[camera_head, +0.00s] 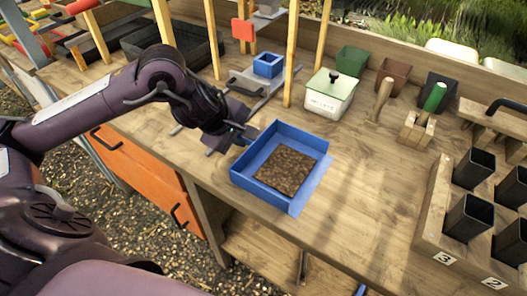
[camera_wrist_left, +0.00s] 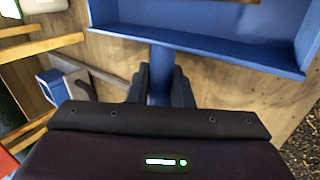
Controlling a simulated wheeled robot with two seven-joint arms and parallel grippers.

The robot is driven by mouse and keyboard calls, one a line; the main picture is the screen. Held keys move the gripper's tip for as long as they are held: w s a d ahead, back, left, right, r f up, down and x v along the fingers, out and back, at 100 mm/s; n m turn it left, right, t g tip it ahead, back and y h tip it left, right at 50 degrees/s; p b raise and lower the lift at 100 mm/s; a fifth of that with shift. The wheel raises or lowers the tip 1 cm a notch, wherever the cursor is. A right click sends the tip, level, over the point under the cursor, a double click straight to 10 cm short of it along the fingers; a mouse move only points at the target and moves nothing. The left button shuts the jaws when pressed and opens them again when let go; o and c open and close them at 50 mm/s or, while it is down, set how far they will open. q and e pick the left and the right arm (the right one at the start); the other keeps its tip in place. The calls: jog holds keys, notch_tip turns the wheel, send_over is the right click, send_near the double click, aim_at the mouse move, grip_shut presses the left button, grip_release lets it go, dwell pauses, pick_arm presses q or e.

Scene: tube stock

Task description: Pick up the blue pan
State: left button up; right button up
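The blue pan (camera_head: 305,196) is a square, open tray with brown soil (camera_head: 285,170) in it. It stands on the wooden bench, near its front edge. My left gripper (camera_head: 249,134) is at the pan's back-left side. In the left wrist view, the pan (camera_wrist_left: 205,47) spans the top and its blue handle (camera_wrist_left: 160,75) runs between the two dark fingers of my left gripper (camera_wrist_left: 160,88). The fingers lie against both sides of the handle, with no clear gap. My right gripper is not in view.
A pale lidded box (camera_head: 330,98) and a small blue box (camera_head: 268,65) stand behind the pan. A wooden rack (camera_head: 437,215) with black pots is at the right. Upright wooden posts (camera_head: 291,55) rise behind. The bench right of the pan is clear.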

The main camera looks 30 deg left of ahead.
pick_arm(q)
grip_shut()
